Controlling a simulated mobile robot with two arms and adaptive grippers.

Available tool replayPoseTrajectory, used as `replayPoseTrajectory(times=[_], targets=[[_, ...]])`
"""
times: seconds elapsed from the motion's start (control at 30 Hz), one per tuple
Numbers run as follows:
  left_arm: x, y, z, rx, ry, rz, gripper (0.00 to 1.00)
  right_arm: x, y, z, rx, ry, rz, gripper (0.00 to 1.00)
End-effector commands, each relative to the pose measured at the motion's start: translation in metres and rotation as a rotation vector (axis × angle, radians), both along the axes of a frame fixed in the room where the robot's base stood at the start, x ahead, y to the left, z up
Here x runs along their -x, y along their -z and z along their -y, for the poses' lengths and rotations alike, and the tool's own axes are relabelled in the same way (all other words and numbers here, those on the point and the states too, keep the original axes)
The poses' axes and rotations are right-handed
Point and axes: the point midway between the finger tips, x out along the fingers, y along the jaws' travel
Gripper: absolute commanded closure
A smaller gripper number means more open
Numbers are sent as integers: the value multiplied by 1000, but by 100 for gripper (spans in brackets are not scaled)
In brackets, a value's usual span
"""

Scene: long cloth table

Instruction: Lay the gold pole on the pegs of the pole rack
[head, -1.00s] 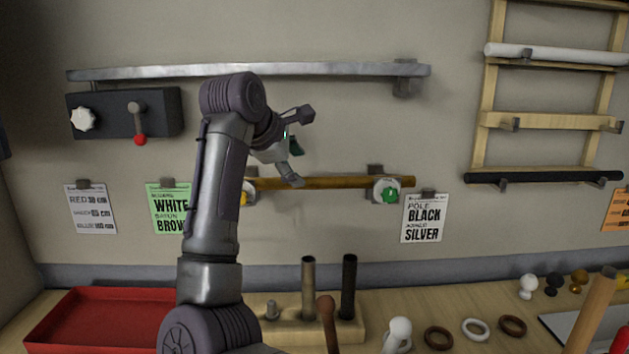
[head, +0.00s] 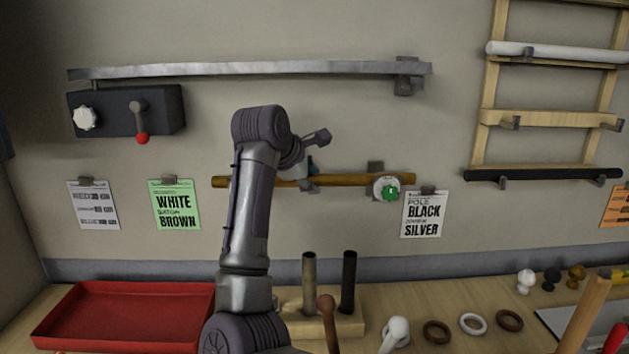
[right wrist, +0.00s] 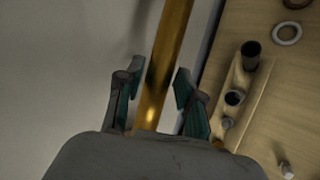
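The left holder is hidden behind my right arm. My right gripper (head: 316,163) is at the middle of the pole. In the right wrist view its fingers (right wrist: 153,82) stand open on either side of the gold pole (right wrist: 172,45), with gaps showing. The pole rack (head: 488,90) is at the upper right. It bears a white pole (head: 570,54) above and a black pole (head: 545,175) below; its middle pegs (head: 512,123) are empty. My left gripper is not in view.
A silver bar (head: 250,69) runs along the wall above. A dark box with a red-tipped lever (head: 140,112) hangs left. Below are a red tray (head: 125,315), a block with upright tubes (head: 348,282) and several rings (head: 473,323). The wall between pole and rack is mostly clear.

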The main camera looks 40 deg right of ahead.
Motion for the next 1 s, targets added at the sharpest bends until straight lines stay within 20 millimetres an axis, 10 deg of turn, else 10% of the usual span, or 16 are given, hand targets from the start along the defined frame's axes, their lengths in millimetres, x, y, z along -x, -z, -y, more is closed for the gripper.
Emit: replayPoseTrajectory(times=[0.2, 0.67, 1.0], targets=[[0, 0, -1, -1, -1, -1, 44, 0, 0, 0, -1, 0, -1, 100], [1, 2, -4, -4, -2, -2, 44, 0, -8, 0, 2, 0, 3, 100], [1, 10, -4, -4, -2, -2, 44, 0, -61, 0, 1, -1, 6, 100]])
